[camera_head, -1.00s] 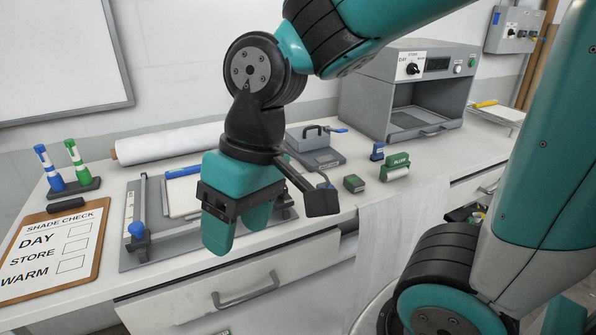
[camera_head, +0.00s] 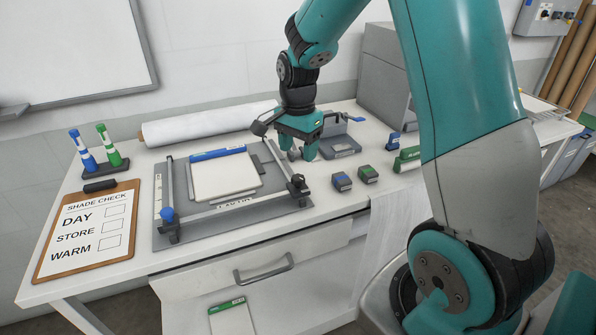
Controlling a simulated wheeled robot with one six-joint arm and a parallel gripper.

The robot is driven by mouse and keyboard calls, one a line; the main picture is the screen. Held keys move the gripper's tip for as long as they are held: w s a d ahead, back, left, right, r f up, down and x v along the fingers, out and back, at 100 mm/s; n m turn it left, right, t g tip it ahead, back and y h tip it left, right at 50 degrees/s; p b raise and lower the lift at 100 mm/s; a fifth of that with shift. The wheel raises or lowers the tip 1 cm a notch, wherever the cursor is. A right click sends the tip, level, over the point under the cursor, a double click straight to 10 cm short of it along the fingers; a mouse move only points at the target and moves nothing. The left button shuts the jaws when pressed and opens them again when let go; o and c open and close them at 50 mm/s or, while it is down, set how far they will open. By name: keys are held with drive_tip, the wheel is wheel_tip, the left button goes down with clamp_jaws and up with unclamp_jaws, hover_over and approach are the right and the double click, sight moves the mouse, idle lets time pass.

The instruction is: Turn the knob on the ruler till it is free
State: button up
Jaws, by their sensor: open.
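A blue knob (camera_head: 167,214) sits on a dark clamp at the front left corner of the grey board (camera_head: 270,212). The metal ruler (camera_head: 232,207) runs from that clamp to a dark clamp (camera_head: 297,187) at the board's right side. A white pad with a blue top strip (camera_head: 222,178) lies on the board behind the ruler. My gripper (camera_head: 301,154) points down, open and seemingly empty, near the board's back right corner. It is well to the right of and behind the blue knob, apart from it. Its fingers partly cover a grey block with a handle.
A clipboard (camera_head: 46,270) lies left of the board, with blue and green markers (camera_head: 84,151) behind it. Small stamps (camera_head: 342,182) stand to the right. A white roll (camera_head: 200,127) lies along the back. A drawer (camera_head: 240,290) is below the table's front edge.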

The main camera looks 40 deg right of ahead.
sight(298, 177)
wheel_tip(298, 177, down, 8)
drive_tip(key=shift+r+p, duration=0.1)
drive_tip(key=shift+p, duration=0.35)
drive_tip(key=c, duration=0.9)
drive_tip(key=shift+c, duration=0.2)
